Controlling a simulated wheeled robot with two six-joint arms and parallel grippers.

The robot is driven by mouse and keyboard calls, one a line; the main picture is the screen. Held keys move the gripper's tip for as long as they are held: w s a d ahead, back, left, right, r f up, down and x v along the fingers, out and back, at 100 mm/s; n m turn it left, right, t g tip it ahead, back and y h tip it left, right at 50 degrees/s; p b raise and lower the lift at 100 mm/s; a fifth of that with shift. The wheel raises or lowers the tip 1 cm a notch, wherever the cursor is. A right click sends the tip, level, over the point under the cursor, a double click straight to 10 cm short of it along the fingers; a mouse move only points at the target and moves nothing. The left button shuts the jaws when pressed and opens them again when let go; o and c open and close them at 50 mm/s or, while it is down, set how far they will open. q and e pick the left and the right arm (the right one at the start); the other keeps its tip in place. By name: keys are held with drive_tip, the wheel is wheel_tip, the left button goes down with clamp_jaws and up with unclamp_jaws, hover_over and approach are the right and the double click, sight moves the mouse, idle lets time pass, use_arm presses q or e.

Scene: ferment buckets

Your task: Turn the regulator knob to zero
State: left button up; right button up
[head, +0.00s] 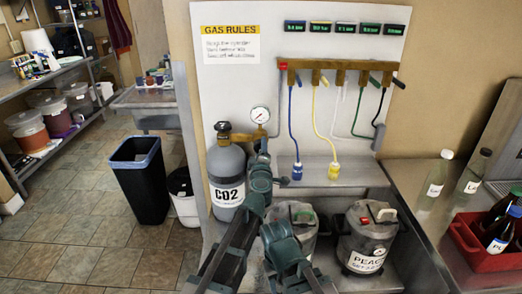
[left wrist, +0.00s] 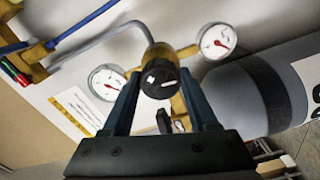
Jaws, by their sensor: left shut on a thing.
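The regulator knob (left wrist: 158,80) is a round black cap with a white mark on its face, in the middle of the left wrist view. It sits on a brass regulator body (left wrist: 182,106). My left gripper (left wrist: 160,92) has a finger on each side of the knob and is shut on it. In the head view my left gripper (head: 262,146) is at the regulator beside the cylinder top and hides the knob. Two white dial gauges with red needles flank the knob, one (left wrist: 217,41) at upper right and one (left wrist: 106,83) at left.
The grey CO2 cylinder (head: 226,170) stands left of my gripper. A brass manifold (head: 336,66) with coloured hoses is on the wall panel. Two lidded kegs, one (head: 367,240) labelled, stand below. A red crate of bottles (head: 482,240) is at right.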

use_arm(q)
drive_tip(key=shift+n, duration=0.7)
drive_tip(key=o, duration=1.4)
